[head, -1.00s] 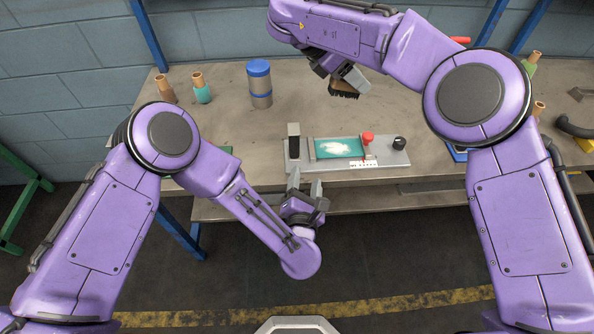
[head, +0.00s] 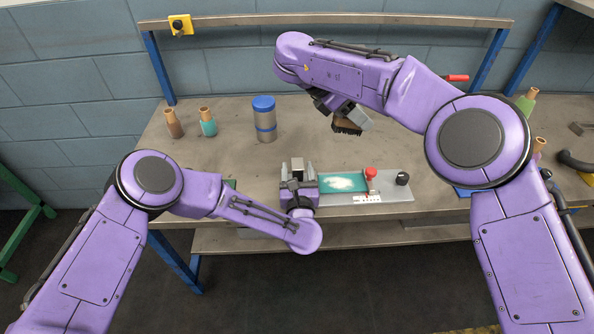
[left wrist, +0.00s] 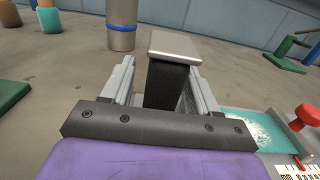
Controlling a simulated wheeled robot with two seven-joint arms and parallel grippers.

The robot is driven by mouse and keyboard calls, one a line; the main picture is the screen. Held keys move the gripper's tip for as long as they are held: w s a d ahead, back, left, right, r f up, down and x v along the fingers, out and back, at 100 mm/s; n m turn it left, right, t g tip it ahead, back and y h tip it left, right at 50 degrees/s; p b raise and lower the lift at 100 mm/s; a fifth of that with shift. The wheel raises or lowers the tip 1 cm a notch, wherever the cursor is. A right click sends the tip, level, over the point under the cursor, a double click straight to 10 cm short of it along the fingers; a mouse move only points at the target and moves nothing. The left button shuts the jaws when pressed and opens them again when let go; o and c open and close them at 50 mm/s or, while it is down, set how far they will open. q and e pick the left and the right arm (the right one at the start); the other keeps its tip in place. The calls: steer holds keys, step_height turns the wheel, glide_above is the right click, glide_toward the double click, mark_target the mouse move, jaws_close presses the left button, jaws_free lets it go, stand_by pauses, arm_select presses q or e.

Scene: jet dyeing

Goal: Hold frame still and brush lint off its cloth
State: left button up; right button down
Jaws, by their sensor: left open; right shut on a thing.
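A grey frame (head: 388,186) lies on the workbench with teal cloth (head: 336,183) in it. White lint (head: 348,183) covers the middle of the cloth. My left gripper (head: 297,168) is open at the frame's left end, its fingers on either side of the upright black post with a grey top (left wrist: 172,48). In the left wrist view a gap shows between the left finger and the post; contact on the right is unclear. My right gripper (head: 341,109) is shut on a brush (head: 347,125), held bristles down above the bench behind the cloth.
A red knob (head: 371,173) and a black knob (head: 402,178) stand on the frame's right part. A blue-lidded canister (head: 264,120) and two cones of thread (head: 208,123) stand at the back left. Bare bench lies behind the frame.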

arm_select(q)
steer(key=shift+w, duration=0.2)
jaws_close()
